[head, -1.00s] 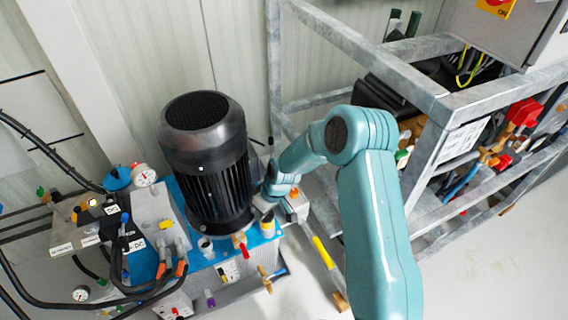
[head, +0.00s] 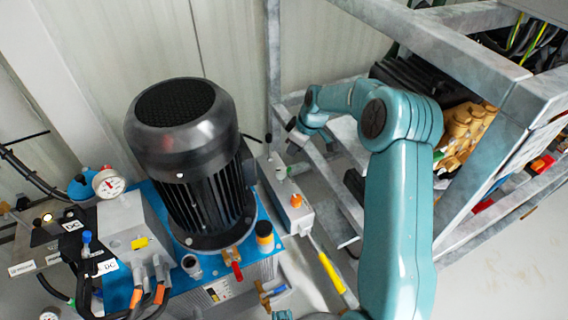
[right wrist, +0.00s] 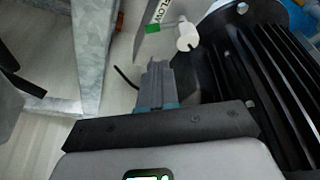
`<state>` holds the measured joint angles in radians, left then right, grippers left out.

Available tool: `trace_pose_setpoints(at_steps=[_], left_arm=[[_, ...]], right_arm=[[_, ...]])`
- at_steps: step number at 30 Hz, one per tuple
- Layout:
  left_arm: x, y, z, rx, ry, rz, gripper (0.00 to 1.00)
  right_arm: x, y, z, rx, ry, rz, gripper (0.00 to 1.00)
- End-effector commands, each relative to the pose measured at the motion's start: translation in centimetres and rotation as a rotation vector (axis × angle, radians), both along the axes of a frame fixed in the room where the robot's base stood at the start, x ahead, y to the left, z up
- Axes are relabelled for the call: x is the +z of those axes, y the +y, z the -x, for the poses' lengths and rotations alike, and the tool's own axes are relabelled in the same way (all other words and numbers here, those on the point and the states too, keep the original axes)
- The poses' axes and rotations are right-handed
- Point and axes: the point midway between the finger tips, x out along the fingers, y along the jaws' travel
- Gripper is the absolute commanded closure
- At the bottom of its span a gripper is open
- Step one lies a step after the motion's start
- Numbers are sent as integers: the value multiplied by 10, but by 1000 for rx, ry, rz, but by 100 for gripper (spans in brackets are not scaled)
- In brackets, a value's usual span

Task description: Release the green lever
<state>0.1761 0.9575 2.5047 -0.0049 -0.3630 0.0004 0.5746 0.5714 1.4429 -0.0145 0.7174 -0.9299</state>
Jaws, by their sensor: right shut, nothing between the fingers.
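In the right wrist view a green tip (right wrist: 152,29) shows beside a white rounded piece (right wrist: 187,37) and a plate lettered FLOW. My right gripper (head: 295,136) is above and behind this block, apart from the green part. Its fingers (right wrist: 157,80) are shut and empty in the right wrist view, pointing toward the green tip. My left gripper is not in view.
The large black motor (head: 187,150) stands close left of my right gripper. A grey metal frame (head: 460,50) is to the right, around my right arm. A yellow-handled bar (head: 331,272), an orange knob (head: 296,200) and a red lever (head: 237,271) are nearby.

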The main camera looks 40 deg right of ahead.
Motion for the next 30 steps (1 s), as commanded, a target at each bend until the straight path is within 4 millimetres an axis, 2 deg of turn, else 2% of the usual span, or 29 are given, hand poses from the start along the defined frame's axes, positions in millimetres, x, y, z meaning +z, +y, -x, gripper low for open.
trace_pose_setpoints(at_steps=[8, 21, 25, 30], left_arm=[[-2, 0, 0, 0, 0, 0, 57], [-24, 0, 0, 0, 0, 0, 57], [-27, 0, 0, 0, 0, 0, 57], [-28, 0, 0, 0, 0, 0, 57]], right_arm=[[-6, 2, 2, 0, 1, -1, 100], [-77, 7, -25, 0, 1, -1, 100], [-89, 7, -30, -1, 0, 0, 100], [-94, 8, -33, -1, -1, 0, 100]])
